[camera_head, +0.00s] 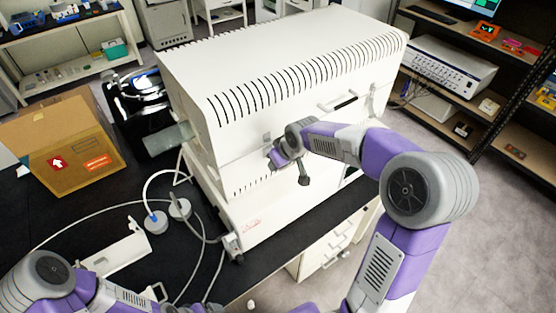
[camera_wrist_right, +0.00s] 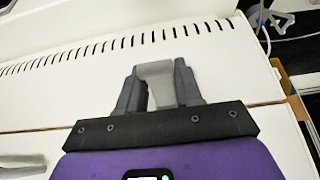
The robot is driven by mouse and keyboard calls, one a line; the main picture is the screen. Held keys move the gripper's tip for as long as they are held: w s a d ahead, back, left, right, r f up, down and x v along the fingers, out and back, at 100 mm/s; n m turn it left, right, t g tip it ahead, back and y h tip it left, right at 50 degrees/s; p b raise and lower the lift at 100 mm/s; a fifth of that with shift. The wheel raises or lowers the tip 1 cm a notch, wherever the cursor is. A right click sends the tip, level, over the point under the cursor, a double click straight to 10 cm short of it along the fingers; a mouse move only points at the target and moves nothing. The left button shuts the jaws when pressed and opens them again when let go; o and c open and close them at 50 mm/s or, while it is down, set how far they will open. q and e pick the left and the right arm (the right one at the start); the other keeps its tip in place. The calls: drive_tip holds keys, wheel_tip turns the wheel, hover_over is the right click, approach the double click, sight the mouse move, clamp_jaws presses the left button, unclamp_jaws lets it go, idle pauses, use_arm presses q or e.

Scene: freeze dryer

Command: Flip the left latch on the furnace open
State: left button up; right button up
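The furnace (camera_head: 290,50) is a large white box with vent slots, standing on a black bench. Its left latch (camera_wrist_right: 157,83) is a grey tab on the front, seen in the right wrist view just below the vent slots. My right gripper (camera_head: 272,158) is at the furnace's front left. In the wrist view, its two dark fingers (camera_wrist_right: 158,92) stand on either side of the latch. A pale gap shows between the left finger and the latch; the right finger is very close to it, and contact is unclear. My left gripper is out of view.
A black handle (camera_head: 345,102) and a second latch (camera_head: 372,90) are on the furnace's front right. A cardboard box (camera_head: 60,140), hoses and a white bracket (camera_head: 122,248) lie on the bench (camera_head: 95,215) at left. Shelves (camera_head: 440,85) stand at right.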

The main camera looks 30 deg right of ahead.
drive_tip(key=shift+o, duration=1.1)
drive_tip(key=shift+s+d+f, duration=0.1)
drive_tip(key=shift+s+f, duration=0.1)
drive_tip(key=shift+o, duration=0.9)
drive_tip(key=shift+s+r, duration=0.15)
drive_tip(key=shift+r, duration=0.05)
drive_tip(key=shift+r, duration=0.3)
drive_tip(key=v, duration=0.7)
